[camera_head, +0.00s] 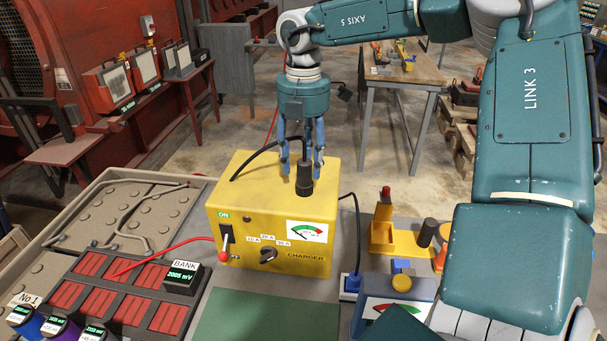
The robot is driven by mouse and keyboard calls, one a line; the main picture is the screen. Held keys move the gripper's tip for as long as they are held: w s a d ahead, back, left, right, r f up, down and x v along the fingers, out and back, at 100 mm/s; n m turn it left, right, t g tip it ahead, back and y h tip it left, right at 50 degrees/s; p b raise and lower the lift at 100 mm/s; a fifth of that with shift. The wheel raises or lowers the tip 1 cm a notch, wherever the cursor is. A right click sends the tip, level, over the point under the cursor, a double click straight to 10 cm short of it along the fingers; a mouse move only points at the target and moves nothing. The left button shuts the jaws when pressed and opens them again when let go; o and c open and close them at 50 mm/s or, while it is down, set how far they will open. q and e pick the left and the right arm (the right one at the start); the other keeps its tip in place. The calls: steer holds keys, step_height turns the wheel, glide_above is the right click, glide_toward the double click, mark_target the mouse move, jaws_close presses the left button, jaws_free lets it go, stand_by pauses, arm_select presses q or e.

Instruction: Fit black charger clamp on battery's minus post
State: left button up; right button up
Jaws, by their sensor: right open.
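The yellow charger (280,215) stands on the bench in the middle, with a lever beside an ON label. A black clamp (304,180) stands upright on its top, and a black cable (262,154) arcs up from the charger's top left towards it. My right gripper (303,160) points down over the clamp, its fingers open around the clamp's upper part; I cannot tell whether they touch it. The battery bank (91,291) with dark red cell tops lies at the lower left. A red cable (165,254) runs from the charger's front to it. I cannot make out the minus post. My left gripper is not in view.
A BANK display (183,278) reading 2005 mV sits on the battery's right end. A green mat (252,318) lies in front of the charger. A blue meter box (392,303) and a yellow stand (387,238) stand to the right. Several labelled cylinders (58,329) are at lower left.

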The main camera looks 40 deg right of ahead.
step_height(320, 180, down, 2)
steer(key=shift+d+f, duration=0.1)
steer(key=shift+d, duration=0.05)
steer(key=c, duration=0.8)
jaws_close()
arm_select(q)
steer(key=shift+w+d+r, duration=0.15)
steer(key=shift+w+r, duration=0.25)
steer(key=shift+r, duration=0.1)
